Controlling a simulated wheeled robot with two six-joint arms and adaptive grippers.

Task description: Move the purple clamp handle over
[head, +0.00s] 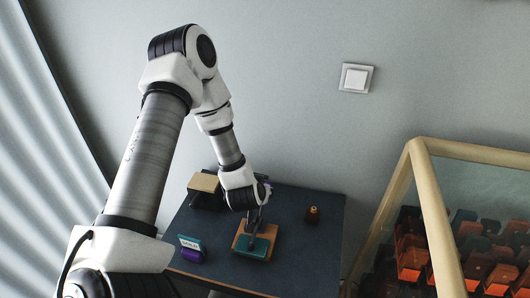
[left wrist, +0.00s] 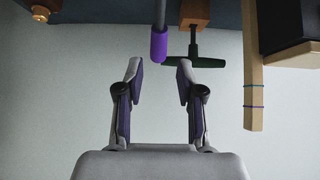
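The purple clamp handle (left wrist: 159,46) is a short sleeve on the end of a grey rod in the left wrist view. My left gripper (left wrist: 159,70) is open, its two fingertips apart on either side of the handle's end. The handle lies at or just beyond the tips; contact is not visible. In the head view my left gripper (head: 257,208) is above a small press with a wooden base and teal plate (head: 253,246); the handle is not clearly visible there. A dark green T-shaped bar (left wrist: 195,62) is close to the right fingertip. My right gripper is not in view.
On the dark table (head: 313,240) are a small brown bottle (head: 312,214), a wood-topped black block (head: 204,183) and a purple-and-teal labelled holder (head: 191,250). A banded wooden bar (left wrist: 253,90) is at right in the wrist view. A wood-framed case (head: 433,210) stands right.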

